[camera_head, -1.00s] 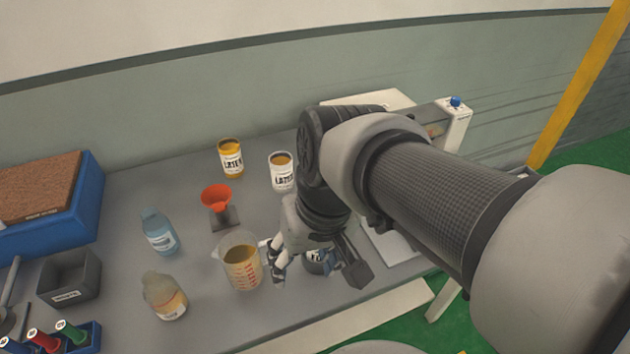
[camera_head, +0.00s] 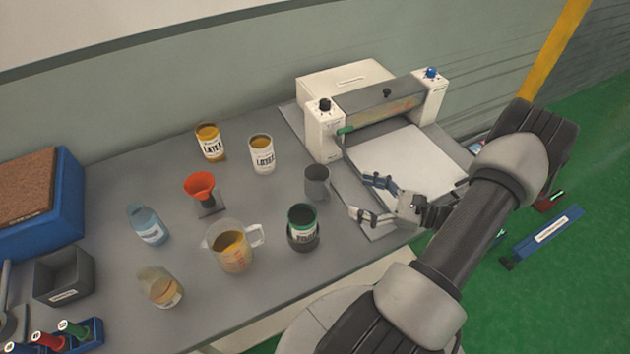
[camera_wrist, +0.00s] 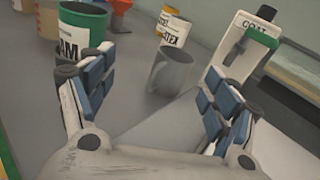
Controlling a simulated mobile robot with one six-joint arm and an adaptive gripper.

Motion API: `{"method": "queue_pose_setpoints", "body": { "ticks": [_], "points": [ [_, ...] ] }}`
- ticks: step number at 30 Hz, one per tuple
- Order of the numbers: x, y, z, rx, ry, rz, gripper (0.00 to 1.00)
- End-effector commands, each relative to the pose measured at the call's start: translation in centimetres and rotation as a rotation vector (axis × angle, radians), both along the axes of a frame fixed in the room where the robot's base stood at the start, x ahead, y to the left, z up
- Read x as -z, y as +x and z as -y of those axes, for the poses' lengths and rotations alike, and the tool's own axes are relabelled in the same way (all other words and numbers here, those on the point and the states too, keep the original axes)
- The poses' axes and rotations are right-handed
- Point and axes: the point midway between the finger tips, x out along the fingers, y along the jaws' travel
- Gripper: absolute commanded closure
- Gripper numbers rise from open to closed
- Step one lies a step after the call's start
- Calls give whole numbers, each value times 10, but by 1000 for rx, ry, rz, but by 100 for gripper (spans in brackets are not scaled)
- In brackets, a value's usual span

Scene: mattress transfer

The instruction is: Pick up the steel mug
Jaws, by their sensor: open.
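The steel mug (camera_head: 316,183) is a plain grey cup standing upright on the grey bench, left of the coating machine. In the wrist view the mug (camera_wrist: 169,76) stands ahead, between the two fingers and beyond their tips. My gripper (camera_head: 369,198) is open and empty, to the right of the mug and apart from it, with its fingers pointing left toward it. In the wrist view both blue-padded fingers of my gripper (camera_wrist: 156,86) are spread wide. The mug's handle is hard to make out.
A green-labelled can (camera_head: 302,228) stands close in front of the mug. A white latex can (camera_head: 262,154) stands behind it, left. The measuring jug (camera_head: 231,250) is farther left. The white coating machine (camera_head: 322,133) with its flat bed (camera_head: 405,160) is behind and right.

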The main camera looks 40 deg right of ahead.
Motion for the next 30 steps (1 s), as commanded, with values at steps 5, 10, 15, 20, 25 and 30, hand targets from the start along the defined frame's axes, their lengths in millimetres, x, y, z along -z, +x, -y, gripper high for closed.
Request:
{"method": "queue_pose_setpoints", "body": {
  "ticks": [5,10,15,20,25,30],
  "points": [
    [22,-21,25,162,92,30,20],
    [27,-7,24,186,106,37,20],
    [28,29,13,181,106,35,20],
    [28,63,4,181,104,35,20],
    [27,87,-2,184,104,36,20],
    [27,96,-5,186,104,36,20]
  ]
}}
